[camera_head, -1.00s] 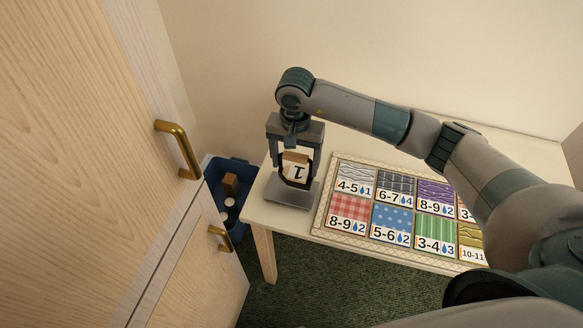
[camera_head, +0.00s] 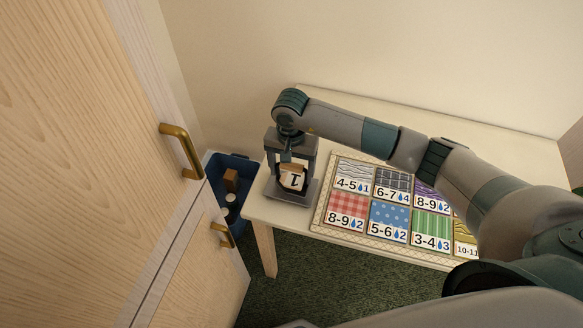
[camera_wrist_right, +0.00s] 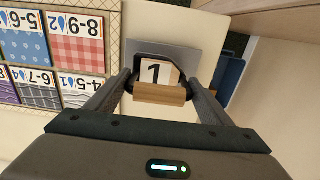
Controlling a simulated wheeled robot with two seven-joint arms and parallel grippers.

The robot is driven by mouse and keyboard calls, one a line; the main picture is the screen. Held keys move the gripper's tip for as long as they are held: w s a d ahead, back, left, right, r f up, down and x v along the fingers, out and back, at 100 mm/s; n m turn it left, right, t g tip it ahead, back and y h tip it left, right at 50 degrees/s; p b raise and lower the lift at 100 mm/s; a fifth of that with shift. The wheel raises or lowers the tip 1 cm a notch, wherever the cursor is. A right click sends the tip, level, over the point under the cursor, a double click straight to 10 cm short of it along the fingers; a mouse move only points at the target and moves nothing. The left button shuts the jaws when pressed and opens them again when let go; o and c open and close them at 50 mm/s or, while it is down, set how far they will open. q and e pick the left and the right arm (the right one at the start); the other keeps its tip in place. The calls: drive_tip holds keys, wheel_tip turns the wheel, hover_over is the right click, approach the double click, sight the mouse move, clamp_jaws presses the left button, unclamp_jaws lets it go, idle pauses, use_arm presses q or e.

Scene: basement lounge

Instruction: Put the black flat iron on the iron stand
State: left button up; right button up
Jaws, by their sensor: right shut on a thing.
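The black flat iron (camera_head: 292,180) has a wooden handle and a cream face marked "1". In the right wrist view its wooden handle (camera_wrist_right: 160,94) lies between the fingers of my right gripper (camera_wrist_right: 160,88), which is shut on it. In the head view my right gripper (camera_head: 292,165) points down and holds the iron over the grey iron stand (camera_head: 306,196) at the table's left end. The stand's flat plate also shows in the right wrist view (camera_wrist_right: 188,55), behind the iron. I cannot tell whether the iron touches the plate. My left gripper is not in view.
A patterned board (camera_head: 322,218) with several numbered fabric cards lies right of the stand on the cream table (camera_head: 262,205). A blue bin (camera_head: 240,228) with small items stands left of the table. A wooden cabinet with brass handles (camera_head: 182,150) is at the left.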

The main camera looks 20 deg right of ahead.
drive_tip(key=shift+f, duration=0.1)
drive_tip(key=o, duration=1.2)
drive_tip(key=shift+r+b, duration=0.4)
drive_tip(key=shift+r, duration=0.2)
wheel_tip(320, 180, up, 10)
drive_tip(key=b, duration=0.4)
drive_tip(key=shift+r, duration=0.55)
drive_tip(key=shift+f, duration=0.1)
